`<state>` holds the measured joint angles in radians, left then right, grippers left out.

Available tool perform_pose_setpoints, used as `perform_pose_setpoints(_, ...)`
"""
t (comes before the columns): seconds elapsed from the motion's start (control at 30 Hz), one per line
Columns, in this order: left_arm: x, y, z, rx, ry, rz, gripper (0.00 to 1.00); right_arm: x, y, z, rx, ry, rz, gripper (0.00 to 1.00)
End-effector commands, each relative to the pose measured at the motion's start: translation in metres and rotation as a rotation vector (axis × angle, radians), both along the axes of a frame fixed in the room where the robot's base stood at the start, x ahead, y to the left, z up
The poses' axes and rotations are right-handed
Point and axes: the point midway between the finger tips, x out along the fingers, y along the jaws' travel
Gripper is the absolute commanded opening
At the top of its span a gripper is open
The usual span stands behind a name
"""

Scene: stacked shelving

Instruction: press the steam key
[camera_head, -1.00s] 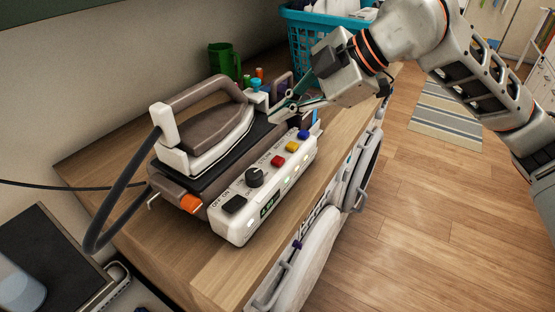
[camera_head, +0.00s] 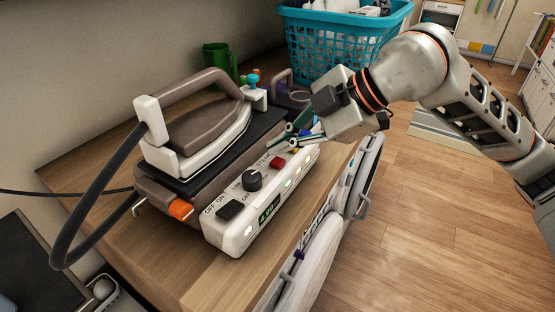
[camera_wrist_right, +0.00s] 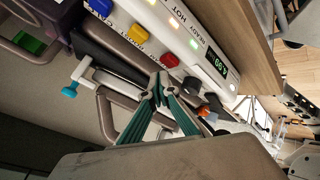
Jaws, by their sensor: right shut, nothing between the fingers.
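A steam station (camera_head: 238,232) with a white control panel stands on the wooden worktop, with a grey-brown iron (camera_head: 205,125) resting on top. Its panel carries a red key (camera_head: 278,162), a black knob (camera_head: 253,180) and a black switch (camera_head: 229,210). The wrist view shows the red key (camera_wrist_right: 170,60), a yellow key (camera_wrist_right: 138,33) and a blue key (camera_wrist_right: 102,7) in a row. My left gripper is out of view.
A teal laundry basket (camera_head: 335,45) and a green mug (camera_head: 217,60) stand behind the station. A dark cord (camera_head: 85,205) loops from the iron at the left. The worktop's front edge runs close beside the panel, above white machines.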

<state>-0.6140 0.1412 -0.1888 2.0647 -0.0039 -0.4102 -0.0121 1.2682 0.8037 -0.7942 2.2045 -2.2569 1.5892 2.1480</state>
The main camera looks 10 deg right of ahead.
Motion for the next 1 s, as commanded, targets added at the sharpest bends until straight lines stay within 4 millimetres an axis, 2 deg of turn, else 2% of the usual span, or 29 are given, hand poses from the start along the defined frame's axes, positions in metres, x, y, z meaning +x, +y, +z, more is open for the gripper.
perform_pose_setpoints(0.47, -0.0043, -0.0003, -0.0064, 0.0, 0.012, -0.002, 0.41, -0.0001, 0.0001, -0.0004, 0.0, 0.001, 0.001, 0.0)
perform_pose_setpoints(1.0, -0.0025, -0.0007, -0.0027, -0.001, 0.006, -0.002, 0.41, -0.0001, 0.0001, -0.0004, 0.0, 0.001, 0.001, 0.0)
